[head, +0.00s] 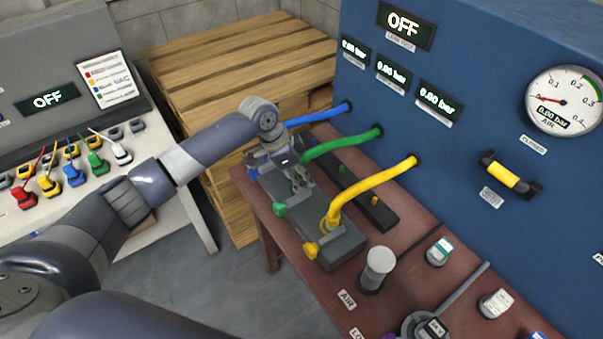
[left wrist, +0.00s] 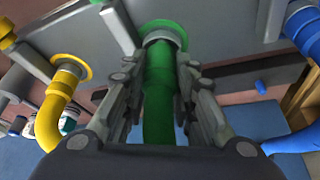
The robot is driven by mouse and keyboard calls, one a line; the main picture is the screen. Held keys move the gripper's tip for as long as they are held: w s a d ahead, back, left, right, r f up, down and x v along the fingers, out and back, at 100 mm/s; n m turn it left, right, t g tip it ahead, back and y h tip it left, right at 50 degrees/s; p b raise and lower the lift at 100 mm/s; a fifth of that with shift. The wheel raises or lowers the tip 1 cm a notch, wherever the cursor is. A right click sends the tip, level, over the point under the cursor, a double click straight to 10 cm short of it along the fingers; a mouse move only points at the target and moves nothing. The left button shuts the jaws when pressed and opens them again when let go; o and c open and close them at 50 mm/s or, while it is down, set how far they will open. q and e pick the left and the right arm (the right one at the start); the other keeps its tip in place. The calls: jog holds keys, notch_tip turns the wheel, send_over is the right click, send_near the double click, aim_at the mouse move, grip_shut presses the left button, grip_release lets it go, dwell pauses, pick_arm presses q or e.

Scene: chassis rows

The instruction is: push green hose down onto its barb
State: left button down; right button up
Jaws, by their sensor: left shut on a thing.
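The green hose (head: 340,145) arches from the blue panel to the grey manifold block (head: 345,245). My left gripper (head: 303,180) stands over the middle of that block, at the hose's free end. In the left wrist view the gripper (left wrist: 160,75) has one finger on each side of the green hose (left wrist: 158,90) and is shut on it. The hose end meets a pale collar with a green ring (left wrist: 165,30) on the block. The barb itself is hidden, so I cannot tell how deep the hose sits. My right gripper is not in view.
The yellow hose (head: 370,185) and blue hose (head: 318,117) run close on either side. A green lever (head: 279,209) and a yellow lever (head: 311,249) stick out of the block's front. A grey cylinder (head: 377,268) stands on the red bench at right.

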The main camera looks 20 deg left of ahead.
pick_arm(q)
jog(key=shift+f+b, duration=0.4)
jog(key=shift+f, duration=0.55)
jog(key=c, duration=1.4)
grip_release()
jog(key=shift+o, duration=0.9)
jog(key=v, duration=1.2)
